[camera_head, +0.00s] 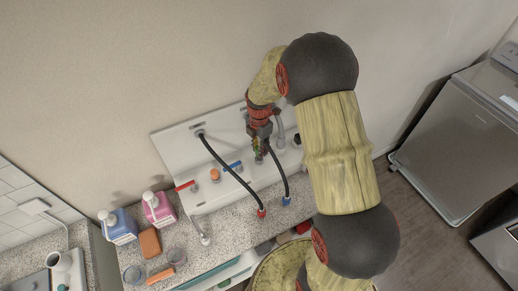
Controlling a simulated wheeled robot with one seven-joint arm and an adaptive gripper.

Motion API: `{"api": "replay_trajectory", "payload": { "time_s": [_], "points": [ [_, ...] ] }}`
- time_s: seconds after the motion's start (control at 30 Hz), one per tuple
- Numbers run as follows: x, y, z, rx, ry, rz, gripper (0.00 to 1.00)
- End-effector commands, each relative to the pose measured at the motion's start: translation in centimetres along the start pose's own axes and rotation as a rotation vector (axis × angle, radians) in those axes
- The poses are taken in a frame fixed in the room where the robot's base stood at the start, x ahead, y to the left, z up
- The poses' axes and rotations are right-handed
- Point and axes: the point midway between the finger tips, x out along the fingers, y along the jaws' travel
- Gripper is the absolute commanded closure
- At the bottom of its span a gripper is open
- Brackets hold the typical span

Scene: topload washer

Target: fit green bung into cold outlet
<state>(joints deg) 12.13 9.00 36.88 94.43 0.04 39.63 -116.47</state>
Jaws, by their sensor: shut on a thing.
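My gripper (259,153) points down in front of the white wall panel (170,149), near its middle. It is shut on a small green piece, which looks like the green bung (257,146); the fingers hide most of it. A tap with a blue handle (233,166), which looks like the cold one, is just left of and below my gripper. Its outlet is too small to make out. A tap with a red handle (187,185) is farther left on the panel. I cannot tell whether the bung touches anything.
A dark hose with a red end (261,212) and one with a blue end (286,200) hang across the panel onto the speckled counter (215,245). An orange round piece (215,175) sits between the taps. A grey pipe (280,132) stands close right of my gripper. Bottles stand left.

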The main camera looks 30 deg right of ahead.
Motion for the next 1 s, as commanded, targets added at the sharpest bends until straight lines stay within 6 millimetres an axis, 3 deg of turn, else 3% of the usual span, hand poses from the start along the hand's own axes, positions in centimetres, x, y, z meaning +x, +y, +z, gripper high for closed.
{"api": "replay_trajectory", "payload": {
  "time_s": [1.0],
  "points": [
    [2.4, 0.0, 0.0, 0.0, 0.0, -0.001, 0.95]
  ]
}}
